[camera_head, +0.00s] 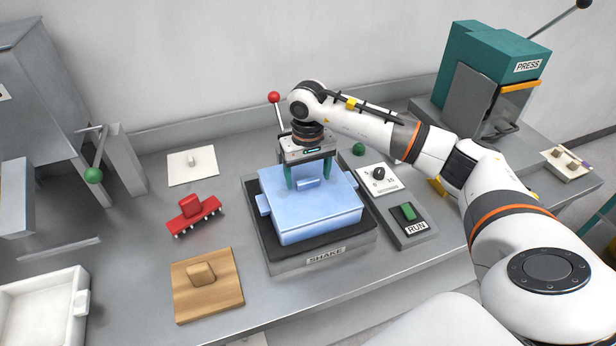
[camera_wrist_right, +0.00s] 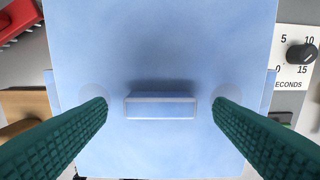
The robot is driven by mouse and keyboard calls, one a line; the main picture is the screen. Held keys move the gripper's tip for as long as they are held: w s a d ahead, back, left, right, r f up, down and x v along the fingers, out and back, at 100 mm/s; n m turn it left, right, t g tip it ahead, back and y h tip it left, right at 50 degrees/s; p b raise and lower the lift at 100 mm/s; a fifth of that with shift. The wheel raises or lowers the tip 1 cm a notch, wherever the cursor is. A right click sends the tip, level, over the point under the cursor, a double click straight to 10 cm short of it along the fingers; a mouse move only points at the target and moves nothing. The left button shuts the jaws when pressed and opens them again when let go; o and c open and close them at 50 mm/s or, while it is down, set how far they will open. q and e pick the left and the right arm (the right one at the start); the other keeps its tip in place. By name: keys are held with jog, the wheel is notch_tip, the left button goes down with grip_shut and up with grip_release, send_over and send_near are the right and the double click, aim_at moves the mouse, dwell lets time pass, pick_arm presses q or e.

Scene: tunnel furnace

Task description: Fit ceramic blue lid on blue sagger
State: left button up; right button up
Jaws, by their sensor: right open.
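The blue lid (camera_head: 325,199) lies on top of the blue sagger (camera_head: 322,226), which stands on the black-topped shaker plate marked SHAKE (camera_head: 330,258). From the head the lid looks level and roughly square with the box. The lid's bar handle (camera_head: 307,183) is at its middle; it also shows in the right wrist view (camera_wrist_right: 161,106). My right gripper (camera_head: 309,184) is over the lid, its green fingers (camera_wrist_right: 160,104) open on either side of the handle with a gap at each side. Whether the fingertips touch the lid is unclear. My left gripper is out of view.
A wooden board with a block (camera_head: 208,285) and a red brush-like tool (camera_head: 194,214) lie left of the shaker. The seconds dial (camera_head: 379,173) and green RUN switch (camera_head: 408,212) are close on its right. A white tray (camera_head: 40,308) stands front left; a teal press (camera_head: 490,80) stands back right.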

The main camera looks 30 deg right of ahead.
notch_tip(320, 180, up, 11)
jog(key=b, duration=0.3)
